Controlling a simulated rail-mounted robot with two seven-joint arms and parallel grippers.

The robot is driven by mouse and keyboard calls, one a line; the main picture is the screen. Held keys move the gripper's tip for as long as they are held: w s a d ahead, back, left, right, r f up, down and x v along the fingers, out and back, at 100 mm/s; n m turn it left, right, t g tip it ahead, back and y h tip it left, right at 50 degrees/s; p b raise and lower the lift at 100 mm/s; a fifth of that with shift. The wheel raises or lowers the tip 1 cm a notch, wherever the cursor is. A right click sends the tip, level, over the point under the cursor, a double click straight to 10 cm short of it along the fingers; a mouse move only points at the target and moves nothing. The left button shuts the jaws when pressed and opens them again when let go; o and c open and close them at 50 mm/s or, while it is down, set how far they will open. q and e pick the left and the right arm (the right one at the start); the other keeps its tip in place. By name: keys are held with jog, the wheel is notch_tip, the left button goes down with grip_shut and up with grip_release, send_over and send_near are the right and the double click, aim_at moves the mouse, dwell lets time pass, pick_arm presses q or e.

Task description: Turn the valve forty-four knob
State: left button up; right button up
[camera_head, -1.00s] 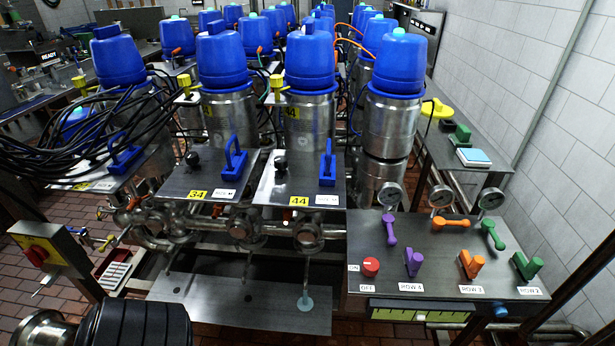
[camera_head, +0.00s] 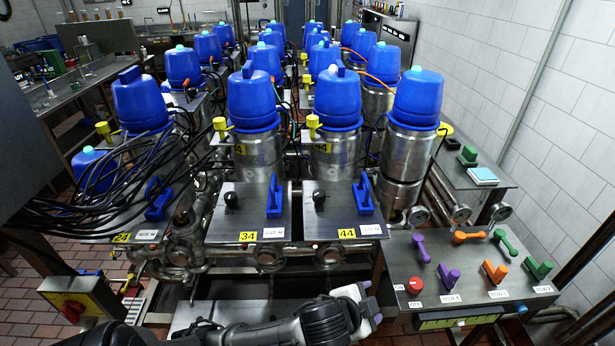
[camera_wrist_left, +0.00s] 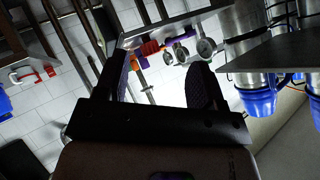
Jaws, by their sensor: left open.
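The valve forty-four panel (camera_head: 345,222) is a metal plate with a yellow "44" label. A round black knob (camera_head: 320,197) sits on its left and an upright blue handle (camera_head: 363,196) on its right. My left gripper (camera_head: 375,303) is low in front of the panel, below its front edge and apart from the knob. In the left wrist view my left gripper (camera_wrist_left: 157,88) shows two dark fingers spread apart with nothing between them. The knob cannot be made out in that view. My right gripper is not in view.
The matching "34" panel (camera_head: 247,215) stands directly left. A control board (camera_head: 470,265) with coloured handles and gauges is at the right, close to my left gripper. Black cables (camera_head: 110,185) hang at the left. Tall blue-capped valves (camera_head: 337,97) rise behind the panels.

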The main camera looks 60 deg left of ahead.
pick_arm(q)
jog(key=w+a+r+m+t+h+p, duration=0.4)
jog(key=r+m, duration=0.5)
jog(key=r, duration=0.6)
jog(key=w+a+r+m+t+h+p, duration=0.35)
jog(key=w+r+m, duration=0.4)
jog(key=r, duration=0.75)
jog(key=w+a+r+m+t+h+p, duration=0.25)
jog(key=w+r+m+t, duration=0.2)
jog(key=r+m, duration=0.8)
jog(key=m+g+y+p, duration=0.2)
jog(key=m+g+y, duration=0.5)
jog(key=m+g, duration=1.3)
send_over(319, 193)
notch_tip(319, 193, down, 20)
jog(key=n+g, duration=0.3)
notch_tip(319, 193, down, 13)
jog(key=shift+a+f+p, duration=0.1)
jog(key=shift+f+p, duration=0.1)
jog(key=shift+p, duration=1)
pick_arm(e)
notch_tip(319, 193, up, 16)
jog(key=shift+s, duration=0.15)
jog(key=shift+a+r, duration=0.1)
